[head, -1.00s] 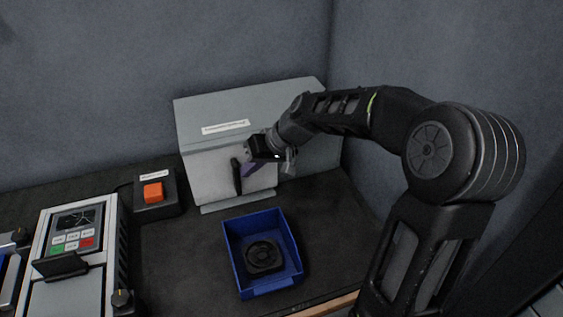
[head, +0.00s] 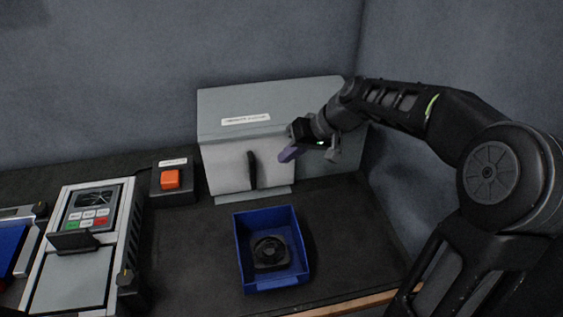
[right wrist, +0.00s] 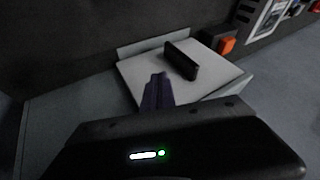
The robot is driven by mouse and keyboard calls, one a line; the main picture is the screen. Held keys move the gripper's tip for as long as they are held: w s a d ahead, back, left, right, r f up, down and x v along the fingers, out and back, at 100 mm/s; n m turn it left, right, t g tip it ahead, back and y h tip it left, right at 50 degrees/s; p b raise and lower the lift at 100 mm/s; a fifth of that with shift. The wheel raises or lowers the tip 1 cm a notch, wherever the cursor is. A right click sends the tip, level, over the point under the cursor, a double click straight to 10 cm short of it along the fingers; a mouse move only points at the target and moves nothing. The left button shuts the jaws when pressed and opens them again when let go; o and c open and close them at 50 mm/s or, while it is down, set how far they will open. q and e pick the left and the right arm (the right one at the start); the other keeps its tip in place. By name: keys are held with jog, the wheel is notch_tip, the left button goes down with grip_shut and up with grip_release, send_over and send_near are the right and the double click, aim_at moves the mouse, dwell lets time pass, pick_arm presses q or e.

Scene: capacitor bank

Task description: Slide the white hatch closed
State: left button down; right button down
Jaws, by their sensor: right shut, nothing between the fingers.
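The white hatch (head: 226,168) is the pale front panel of a grey cabinet, with an upright black handle (head: 252,170) near its middle. It fills the front opening as far as I can see; its right edge is partly behind my gripper. In the right wrist view the hatch (right wrist: 143,76) and handle (right wrist: 181,60) also show. My right gripper (head: 288,154) is shut and empty, its purple fingers to the right of the handle and apart from it. The fingers (right wrist: 159,78) show in the right wrist view too. My left gripper is not in view.
A blue bin (head: 240,262) with a black round part (head: 269,253) stands in front of the cabinet (head: 217,112). An orange button (head: 170,179) on a black box is left of it. A panelled device (head: 70,285) stands farther left. Walls close in behind and right.

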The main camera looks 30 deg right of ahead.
jog(key=v, duration=0.6)
jog(key=shift+d+r, duration=0.15)
jog(key=shift+d, duration=0.05)
jog(key=shift+s, duration=0.15)
